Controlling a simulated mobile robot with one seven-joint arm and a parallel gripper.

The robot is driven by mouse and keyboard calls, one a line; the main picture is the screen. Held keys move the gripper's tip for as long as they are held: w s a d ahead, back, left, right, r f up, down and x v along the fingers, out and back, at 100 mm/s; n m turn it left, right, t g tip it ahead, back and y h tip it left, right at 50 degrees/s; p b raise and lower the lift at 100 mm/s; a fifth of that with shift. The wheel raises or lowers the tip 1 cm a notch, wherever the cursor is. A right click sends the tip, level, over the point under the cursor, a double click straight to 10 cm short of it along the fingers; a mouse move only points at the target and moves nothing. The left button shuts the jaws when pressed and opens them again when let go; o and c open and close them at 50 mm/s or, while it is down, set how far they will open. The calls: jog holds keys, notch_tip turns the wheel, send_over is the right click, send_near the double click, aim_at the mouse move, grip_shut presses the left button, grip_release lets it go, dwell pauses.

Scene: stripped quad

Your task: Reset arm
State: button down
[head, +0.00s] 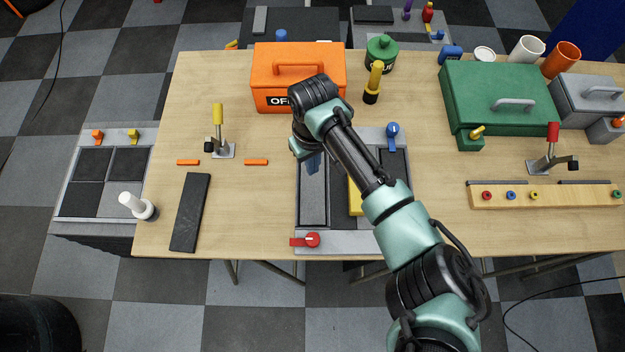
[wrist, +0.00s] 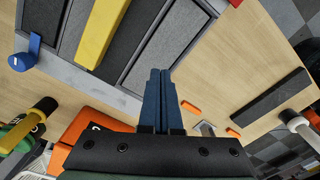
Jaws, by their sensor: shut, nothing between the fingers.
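My gripper (wrist: 161,98) shows in the wrist view with its two blue fingers pressed together and nothing between them. In the head view my gripper (head: 313,163) is mostly hidden behind my arm, over the left part of the grey tray (head: 345,242) on the table. The arm reaches from the lower right up to the middle of the table and bends down there.
An orange box (head: 270,90) stands behind my arm, and a green case (head: 480,90) is at the back right. A yellow-handled clamp (head: 218,118) and a dark bar (head: 190,212) are on the left. A red knob (head: 312,240) sits on the tray's front edge. Bare table lies right of the tray.

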dwell(0.3)
jog(key=w+a+r+n+t+y+b, duration=0.15)
jog(key=w+a+r+t+y, duration=0.35)
jog(key=w+a+r, duration=0.7)
jog(key=a+r+t+y+b, duration=0.1)
jog(key=a+r+t, duration=0.25)
jog(key=r, duration=0.65)
jog(key=a+r+t+y+b, duration=0.15)
jog(key=r+t, duration=0.25)
jog(key=r, duration=0.7)
jog(key=s+d+r+m+t, duration=0.1)
jog(key=s+d+r+t, duration=0.15)
jog(key=r, duration=0.65)
jog(key=s+d+r+m+t, duration=0.15)
jog(key=r+t, duration=0.25)
jog(key=r, duration=0.4)
jog(key=s+d+r+m+t+h+b, duration=0.1)
jog(key=s+d+r+m+t+h, duration=0.4)
jog(key=s+d+r, duration=0.7)
jog(key=s+d+t+h, duration=0.1)
jog(key=s+t+h, duration=0.1)
jog(key=s+t, duration=0.1)
jog(key=shift+s+b, duration=0.15)
jog(key=shift+b, duration=0.25)
jog(key=shift+h, duration=0.25)
